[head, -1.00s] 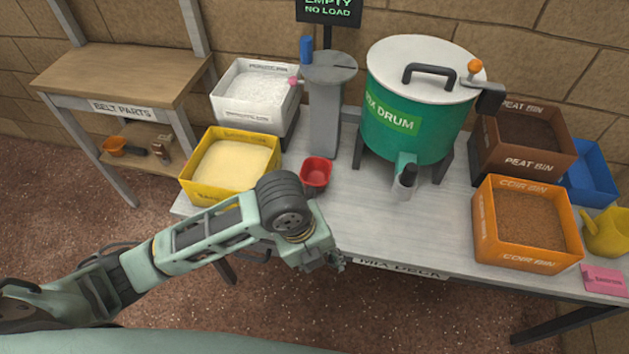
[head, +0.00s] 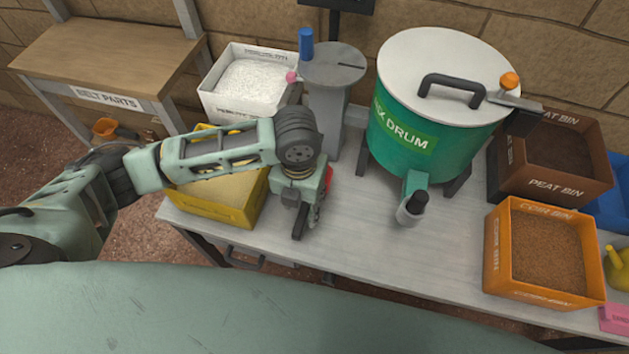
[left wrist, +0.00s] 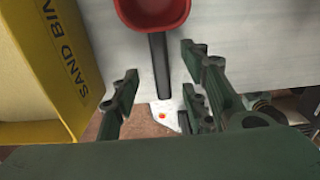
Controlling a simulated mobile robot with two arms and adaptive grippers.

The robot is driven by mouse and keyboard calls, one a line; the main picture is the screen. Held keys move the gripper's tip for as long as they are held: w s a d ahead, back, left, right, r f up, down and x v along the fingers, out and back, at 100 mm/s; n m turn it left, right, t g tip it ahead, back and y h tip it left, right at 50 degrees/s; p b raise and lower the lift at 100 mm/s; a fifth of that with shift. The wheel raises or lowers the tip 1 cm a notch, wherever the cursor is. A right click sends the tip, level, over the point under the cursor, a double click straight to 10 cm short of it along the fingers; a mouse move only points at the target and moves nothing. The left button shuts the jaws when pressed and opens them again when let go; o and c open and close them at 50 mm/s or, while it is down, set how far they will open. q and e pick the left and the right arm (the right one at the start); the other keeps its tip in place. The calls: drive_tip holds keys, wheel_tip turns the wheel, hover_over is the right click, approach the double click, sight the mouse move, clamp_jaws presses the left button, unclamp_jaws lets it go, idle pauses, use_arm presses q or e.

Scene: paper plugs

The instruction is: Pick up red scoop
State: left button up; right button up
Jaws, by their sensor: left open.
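The red scoop (head: 329,178) shows in the head view only as a sliver of red behind my left gripper (head: 307,222). In the left wrist view the bowl of the red scoop (left wrist: 153,12) is at the top edge, cut off by the frame. Its dark handle (left wrist: 160,66) points down toward my left gripper (left wrist: 159,62). The gripper is open, with the handle lying between the lines of its fingers in that view. I cannot tell the height gap between fingers and handle. My right gripper is out of view.
The yellow sand bin (head: 214,215) stands just left of the gripper, the white bin (head: 252,112) behind it. A grey post (head: 327,120) and the green mix drum (head: 405,140) stand behind and right. The front middle of the deck (head: 390,255) is clear.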

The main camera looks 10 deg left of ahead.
sight(302, 215)
use_arm(q)
drive_tip(key=f, duration=0.3)
drive_tip(key=shift+s+f, duration=0.15)
drive_tip(key=shift+s, duration=0.25)
wheel_tip(302, 215, down, 2)
drive_tip(key=shift+w+f, duration=0.1)
drive_tip(key=shift+f, duration=0.35)
drive_tip(key=shift+c, duration=0.2)
drive_tip(key=c, duration=0.4)
drive_tip(key=shift+w, duration=0.1)
clamp_jaws()
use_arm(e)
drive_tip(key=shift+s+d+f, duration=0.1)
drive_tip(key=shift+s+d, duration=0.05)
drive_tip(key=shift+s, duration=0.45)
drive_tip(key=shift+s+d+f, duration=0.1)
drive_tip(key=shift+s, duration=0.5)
